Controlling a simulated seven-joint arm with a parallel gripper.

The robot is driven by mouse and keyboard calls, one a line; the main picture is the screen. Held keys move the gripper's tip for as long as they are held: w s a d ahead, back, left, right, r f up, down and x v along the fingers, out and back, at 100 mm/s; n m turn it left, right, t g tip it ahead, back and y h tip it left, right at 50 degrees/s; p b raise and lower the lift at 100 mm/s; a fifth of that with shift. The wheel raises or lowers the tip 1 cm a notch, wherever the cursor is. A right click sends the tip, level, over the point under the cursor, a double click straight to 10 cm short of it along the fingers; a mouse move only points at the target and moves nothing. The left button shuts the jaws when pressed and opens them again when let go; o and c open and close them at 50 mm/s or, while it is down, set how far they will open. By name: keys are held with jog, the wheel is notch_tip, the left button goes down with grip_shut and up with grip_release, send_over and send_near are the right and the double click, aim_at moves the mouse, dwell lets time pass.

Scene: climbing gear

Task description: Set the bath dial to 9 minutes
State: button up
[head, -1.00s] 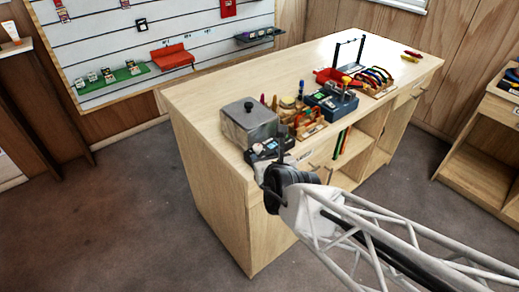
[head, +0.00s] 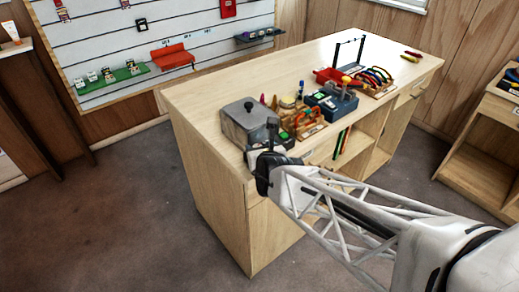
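A grey metal box with a knob on its lid (head: 244,121), which looks like the bath, stands at the near left corner of the bench. A small dark unit with a light front (head: 254,152) sits at its front side, mostly covered by my gripper. I cannot make out the dial or its setting. My gripper (head: 271,128) is dark and reaches over the bench's front edge at this unit. One dark finger-like part points up in front of the grey box. Its fingertips are too small and overlapped to show whether they are open, or touching anything.
The wooden bench (head: 212,98) has a clear left and back top. Right of my gripper stand a wooden tool rack (head: 312,130), a blue box (head: 340,104), a red bin (head: 328,75) and a rack of coloured loops (head: 378,84). A slatted wall board (head: 190,22) hangs behind.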

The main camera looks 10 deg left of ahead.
jog(key=shift+w+a+f, duration=0.1)
jog(key=shift+w+f, duration=0.05)
jog(key=shift+w, duration=0.1)
jog(key=c, duration=0.9)
jog(key=shift+a+r+m+h, duration=0.2)
jog(key=shift+a+m+h, duration=0.1)
jog(key=shift+m+h, duration=0.25)
jog(key=shift+a+m+t+h, duration=0.2)
jog(key=shift+m+t+h, duration=0.3)
jog(key=shift+m+h, duration=1.4)
jog(key=o, duration=0.9)
jog(key=shift+s+f, duration=0.1)
jog(key=shift+f, duration=0.05)
